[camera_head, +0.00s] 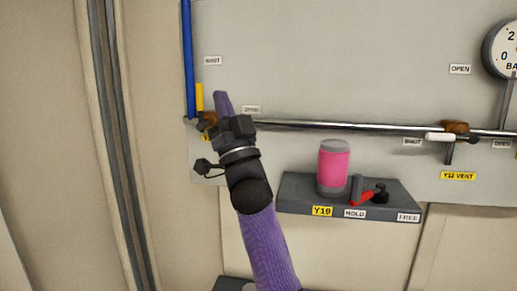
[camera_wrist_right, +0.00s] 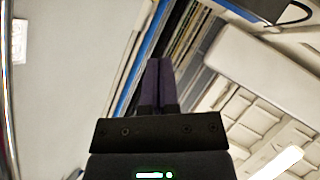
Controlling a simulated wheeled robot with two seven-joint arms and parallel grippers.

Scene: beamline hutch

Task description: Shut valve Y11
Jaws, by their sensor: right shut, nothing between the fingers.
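A valve with a yellow handle (camera_head: 199,97) and a brass body (camera_head: 209,120) sits at the left end of the metal pipe in the head view. The handle stands upright, below a SHUT label (camera_head: 212,60). An OPEN label (camera_head: 251,109) is to its right. The yellow tag (camera_head: 205,137) under the valve is mostly hidden by my gripper; only a "Y" reads. My right gripper (camera_head: 221,98) is just right of the handle, purple fingers together and empty, with a narrow gap in the picture. The fingers also show shut in the right wrist view (camera_wrist_right: 158,64). My left gripper is out of view.
The pipe (camera_head: 330,126) runs right to valve Y12 VENT with a white handle (camera_head: 440,137). A gauge (camera_head: 502,48) is at upper right. A grey shelf (camera_head: 290,192) below holds a pink cylinder (camera_head: 333,168) and a red-handled valve (camera_head: 365,196). A blue pipe (camera_head: 187,60) rises at left.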

